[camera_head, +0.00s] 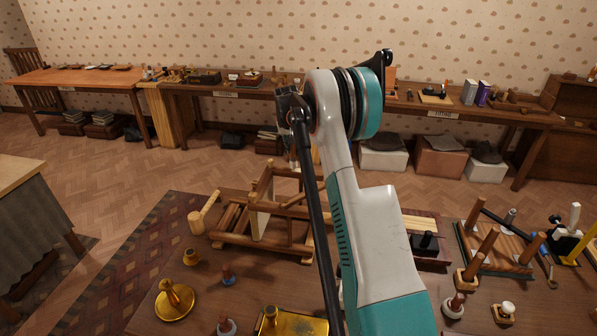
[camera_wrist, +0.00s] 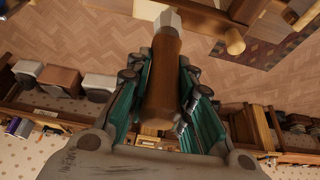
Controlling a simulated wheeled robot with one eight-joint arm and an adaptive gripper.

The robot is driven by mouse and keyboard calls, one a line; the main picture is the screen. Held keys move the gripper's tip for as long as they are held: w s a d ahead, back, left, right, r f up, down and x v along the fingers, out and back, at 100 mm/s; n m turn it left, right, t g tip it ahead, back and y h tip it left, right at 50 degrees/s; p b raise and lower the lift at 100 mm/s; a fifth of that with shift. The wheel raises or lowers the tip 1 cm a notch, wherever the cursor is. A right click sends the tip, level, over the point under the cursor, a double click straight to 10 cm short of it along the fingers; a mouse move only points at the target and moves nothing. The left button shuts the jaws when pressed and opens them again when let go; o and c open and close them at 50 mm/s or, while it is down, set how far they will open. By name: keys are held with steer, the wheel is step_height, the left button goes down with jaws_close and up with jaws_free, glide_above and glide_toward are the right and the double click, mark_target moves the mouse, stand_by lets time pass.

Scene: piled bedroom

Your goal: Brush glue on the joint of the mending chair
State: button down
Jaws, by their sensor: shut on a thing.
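The mending chair (camera_head: 262,228) is a light wooden frame lying on the dark worktable in the head view, partly hidden behind my arm. Light wooden bars (camera_wrist: 235,42), which look like part of it, show at the top right of the wrist view. My gripper (camera_wrist: 160,78) is shut on a brown wooden handle with a pale grey faceted end (camera_wrist: 168,18), probably the glue brush. The held tool points away from the wrist, and its end appears apart from the bars. Bristles and glue cannot be made out. In the head view my arm hides most of the gripper.
A long bench (camera_head: 340,93) stands along the wall, with boxes below. Open floor lies between.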

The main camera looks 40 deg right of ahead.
steer(key=shift+f, duration=0.5)
steer(key=shift+f, duration=0.3)
stand_by(0.4)
steer(key=shift+s+d, duration=1.35)
steer(key=shift+s, duration=0.15)
step_height(320, 180, up, 2)
steer(key=shift+r, duration=0.15)
steer(key=shift+r, duration=0.15)
